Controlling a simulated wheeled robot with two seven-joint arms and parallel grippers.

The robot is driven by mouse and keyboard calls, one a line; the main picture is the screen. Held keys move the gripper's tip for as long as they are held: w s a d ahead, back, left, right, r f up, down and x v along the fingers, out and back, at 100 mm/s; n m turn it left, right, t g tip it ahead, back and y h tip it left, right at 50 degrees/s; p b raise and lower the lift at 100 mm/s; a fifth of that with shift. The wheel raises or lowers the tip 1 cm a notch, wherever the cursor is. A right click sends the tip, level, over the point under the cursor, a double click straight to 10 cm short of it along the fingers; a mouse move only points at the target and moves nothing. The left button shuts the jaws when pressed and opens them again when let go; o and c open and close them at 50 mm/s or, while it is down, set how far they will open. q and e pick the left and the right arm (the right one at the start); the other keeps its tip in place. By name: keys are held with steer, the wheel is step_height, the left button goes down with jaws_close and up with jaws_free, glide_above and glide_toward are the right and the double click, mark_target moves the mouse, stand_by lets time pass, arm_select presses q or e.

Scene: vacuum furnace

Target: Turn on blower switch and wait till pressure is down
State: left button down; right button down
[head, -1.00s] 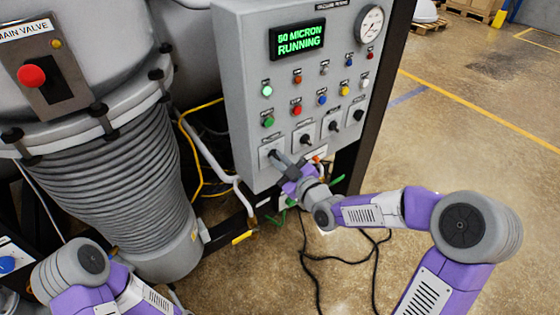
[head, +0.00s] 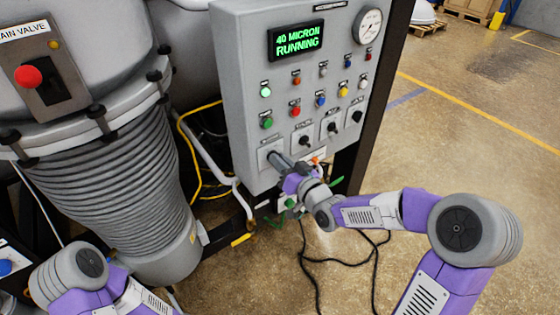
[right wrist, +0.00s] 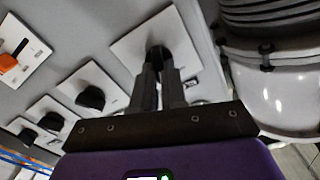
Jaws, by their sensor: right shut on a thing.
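The grey control panel (head: 240,100) stands right of centre in the head view. Its green display (head: 296,40) reads "40 MICRON RUNNING". A round pressure gauge (head: 369,27) is at its top right. Several black rotary switches line its lower part; their labels are too small to read. My right gripper (head: 281,161) is at the leftmost one, which it mostly hides in the head view. In the right wrist view that black knob (right wrist: 158,54) sits between the fingertips, which are shut on it. My left gripper is out of view; only its arm shows at lower left.
Coloured buttons and lamps fill the panel's middle. Left of the panel are a ribbed grey column (head: 112,195) and the main valve's red button (head: 28,76). Yellow hoses (head: 190,150) and a black cable (head: 318,258) hang below. The floor at right is open.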

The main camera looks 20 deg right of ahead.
steer(key=shift+m, duration=0.9)
steer(key=shift+f, duration=0.1)
steer(key=c, duration=1.2)
jaws_free()
steer(key=p+v, duration=0.1)
steer(key=v, duration=0.6)
steer(key=shift+s+d, duration=0.1)
steer(key=shift+s, duration=0.15)
